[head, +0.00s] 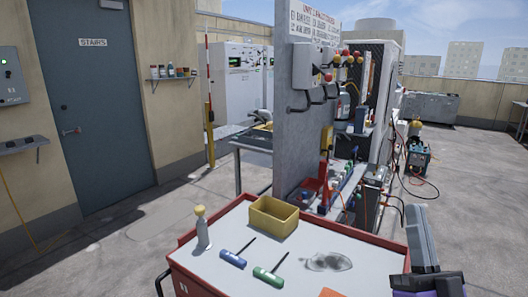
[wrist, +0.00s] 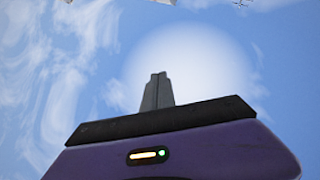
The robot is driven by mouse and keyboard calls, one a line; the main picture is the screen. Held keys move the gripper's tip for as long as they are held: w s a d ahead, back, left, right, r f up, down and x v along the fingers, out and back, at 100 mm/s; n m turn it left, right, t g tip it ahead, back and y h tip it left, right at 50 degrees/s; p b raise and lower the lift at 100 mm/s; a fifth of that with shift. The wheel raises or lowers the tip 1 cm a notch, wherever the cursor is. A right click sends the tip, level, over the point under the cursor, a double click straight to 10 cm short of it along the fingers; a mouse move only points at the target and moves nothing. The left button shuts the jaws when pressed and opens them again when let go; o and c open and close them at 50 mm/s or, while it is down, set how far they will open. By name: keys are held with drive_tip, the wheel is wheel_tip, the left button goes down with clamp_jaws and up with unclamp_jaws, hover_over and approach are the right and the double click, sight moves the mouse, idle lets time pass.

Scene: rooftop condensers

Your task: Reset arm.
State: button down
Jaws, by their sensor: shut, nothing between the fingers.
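My gripper (wrist: 158,78) shows in the wrist view with its two grey fingers together and nothing between them. It points up against blue sky and white cloud. A red cart with a light grey top (head: 225,280) is in front of me, to the left of the arm.
On the cart are a yellow bin (head: 273,217), a bottle with a yellow cap (head: 202,230), a blue-handled tool (head: 233,259), a green-handled tool (head: 268,276) and a clear crumpled item (head: 328,262). A grey panel (head: 300,110) stands behind it. Open floor lies left and right.

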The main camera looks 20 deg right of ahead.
drive_tip(key=s+a+f+n+g+y, duration=0.2)
drive_tip(key=s+a+f+n+y, duration=0.2)
drive_tip(key=a+f+n+y, duration=0.45)
drive_tip(key=s+a+f+g, duration=0.4)
drive_tip(key=s+f, duration=0.4)
drive_tip(key=s, duration=0.3)
drive_tip(key=s+a+f+g, duration=0.4)
drive_tip(key=s+f+g, duration=0.1)
drive_tip(key=s+f, duration=0.4)
drive_tip(key=shift+s+a+m+y, duration=0.35)
drive_tip(key=shift+s+y, duration=0.1)
drive_tip(key=shift+s, duration=0.6)
